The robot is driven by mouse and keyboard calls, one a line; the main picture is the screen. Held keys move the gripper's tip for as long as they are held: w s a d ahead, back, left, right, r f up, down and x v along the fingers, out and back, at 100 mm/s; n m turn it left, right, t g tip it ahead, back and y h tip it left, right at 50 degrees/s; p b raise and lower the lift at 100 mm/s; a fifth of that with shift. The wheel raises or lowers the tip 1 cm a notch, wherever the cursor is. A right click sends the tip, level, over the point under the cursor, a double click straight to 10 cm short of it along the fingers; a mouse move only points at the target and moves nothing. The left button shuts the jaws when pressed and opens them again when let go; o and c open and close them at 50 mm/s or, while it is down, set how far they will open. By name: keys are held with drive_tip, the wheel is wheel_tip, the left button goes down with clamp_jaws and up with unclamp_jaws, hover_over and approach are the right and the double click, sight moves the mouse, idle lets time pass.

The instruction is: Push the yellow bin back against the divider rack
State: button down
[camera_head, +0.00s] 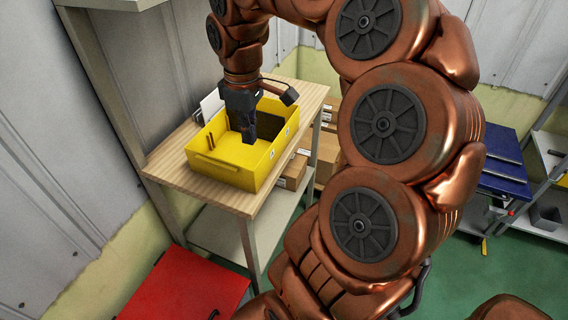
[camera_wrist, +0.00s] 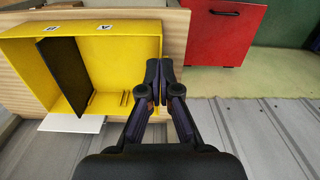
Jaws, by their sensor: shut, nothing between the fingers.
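The yellow bin (camera_head: 232,167) stands upright on a wooden shelf top in the head view. It holds a dark panel and two thin brown sticks (camera_head: 210,141). In the wrist view the bin (camera_wrist: 84,97) fills the left side. My gripper (camera_head: 249,138) is shut and empty, pointing down over the bin in the head view. In the wrist view its fingertips (camera_wrist: 159,70) overlap the bin's right wall; I cannot tell whether they touch it. A white panel (camera_head: 210,106) stands close behind the bin; I cannot tell whether it belongs to the divider rack.
The wooden top (camera_head: 170,162) has bare strips around the bin. Cardboard boxes (camera_head: 327,152) are below and beside it. A grey post (camera_head: 105,85) and corrugated wall close off the left. A red cabinet (camera_head: 185,287) stands in front. Blue cases (camera_head: 504,167) are far right.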

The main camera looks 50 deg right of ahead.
drive_tip(key=s+d+f+b, duration=0.2)
drive_tip(key=d+f+b, duration=0.3)
drive_tip(key=d, duration=1)
drive_tip(key=shift+m, duration=0.4)
drive_tip(key=shift+w+a+f+p, duration=0.15)
drive_tip(key=shift+w+f+p, duration=0.45)
drive_tip(key=shift+f, duration=1.3)
drive_tip(key=shift+w+a+f+p, duration=0.15)
drive_tip(key=shift+w+f+p, duration=0.4)
drive_tip(key=shift+f, duration=1.3)
drive_tip(key=shift+w+a+f+p, duration=0.25)
drive_tip(key=shift+w+f, duration=0.65)
drive_tip(key=shift+f, duration=1)
drive_tip(key=shift+w+d, duration=0.1)
